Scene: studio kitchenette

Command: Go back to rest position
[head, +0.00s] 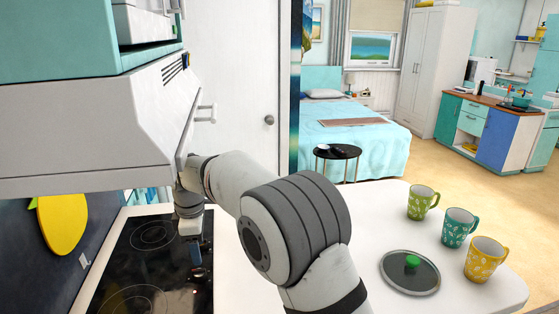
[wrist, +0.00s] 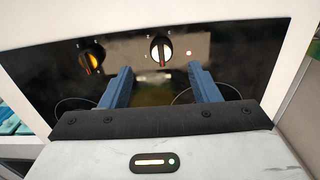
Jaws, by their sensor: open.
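My gripper (wrist: 160,72) is open, its two blue fingers apart with nothing seen between them. In the wrist view it points at the front strip of the black cooktop (wrist: 45,85). The right knob (wrist: 161,50) lies just beyond the fingertips, between them in the picture, with a pale lit pointer. The left knob (wrist: 92,58) has an orange lit pointer and is left of the fingers. A small red light (wrist: 190,53) glows on the panel. In the head view my gripper (head: 200,276) is low over the cooktop (head: 140,265), under the hood; its fingertips are hard to make out.
A range hood (head: 90,130) overhangs the cooktop close to my arm. On the white counter (head: 370,205) at right are a green mug (head: 421,203), a teal mug (head: 457,229), a yellow mug (head: 483,260) and a glass lid (head: 395,280) with a green knob.

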